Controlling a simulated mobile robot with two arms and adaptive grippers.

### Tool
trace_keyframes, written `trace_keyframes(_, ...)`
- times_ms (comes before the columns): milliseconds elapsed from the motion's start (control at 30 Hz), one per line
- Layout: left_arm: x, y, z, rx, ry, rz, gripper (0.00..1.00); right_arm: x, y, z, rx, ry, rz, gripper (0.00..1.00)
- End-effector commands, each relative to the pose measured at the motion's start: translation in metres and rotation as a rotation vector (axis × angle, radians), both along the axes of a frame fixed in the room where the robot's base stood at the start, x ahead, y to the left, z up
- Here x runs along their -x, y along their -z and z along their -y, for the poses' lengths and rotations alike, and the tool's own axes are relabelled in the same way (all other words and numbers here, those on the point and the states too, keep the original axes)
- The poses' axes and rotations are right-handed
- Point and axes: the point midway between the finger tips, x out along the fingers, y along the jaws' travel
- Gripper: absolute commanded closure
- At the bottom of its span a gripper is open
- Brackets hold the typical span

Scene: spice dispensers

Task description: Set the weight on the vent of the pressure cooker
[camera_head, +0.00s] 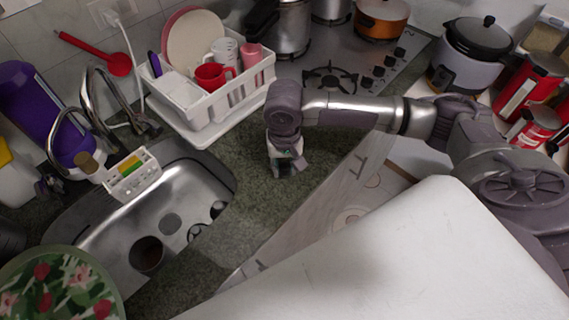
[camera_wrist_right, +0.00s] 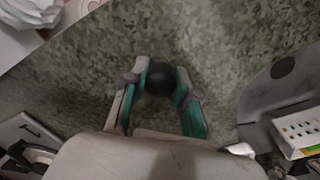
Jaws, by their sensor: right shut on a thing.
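A small dark round thing (camera_wrist_right: 160,78), which looks like the weight, is between the teal-padded fingertips of my right gripper (camera_wrist_right: 158,88) in the wrist view. In the head view the weight itself cannot be made out. A steel pot with a black handle (camera_head: 290,35), perhaps the pressure cooker, stands on the hob at the top. Its upper part is cut off by the frame, so its vent is not seen. My left gripper is not in view.
A white dish rack (camera_head: 205,120) with plates and mugs stands behind my right gripper. The sink (camera_head: 160,225) is at left. The hob (camera_head: 345,75) also holds an orange pot (camera_head: 380,22). A rice cooker (camera_head: 468,55) and red canisters (camera_head: 530,85) are at right.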

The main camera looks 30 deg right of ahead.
Motion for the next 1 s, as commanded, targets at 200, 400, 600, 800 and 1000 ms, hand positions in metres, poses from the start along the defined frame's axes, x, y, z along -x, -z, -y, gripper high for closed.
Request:
trace_keyframes(200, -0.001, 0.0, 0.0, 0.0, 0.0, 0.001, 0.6, 0.0, 0.0, 0.0, -0.001, 0.0, 0.0, 1.0)
trace_keyframes(400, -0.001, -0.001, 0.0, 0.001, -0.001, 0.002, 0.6, 0.0, 0.003, 0.0, -0.001, 0.0, 0.0, 0.57)
trace_keyframes(600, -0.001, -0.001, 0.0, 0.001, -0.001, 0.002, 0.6, 0.0, 0.002, 0.0, -0.001, 0.0, 0.0, 0.47)
trace_keyframes(800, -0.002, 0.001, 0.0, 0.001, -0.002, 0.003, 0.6, 0.0, 0.001, 0.0, -0.001, 0.0, 0.001, 0.47)
trace_keyframes(1000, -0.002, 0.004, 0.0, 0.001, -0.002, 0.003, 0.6, -0.001, -0.026, -0.001, -0.002, 0.0, 0.005, 0.47)
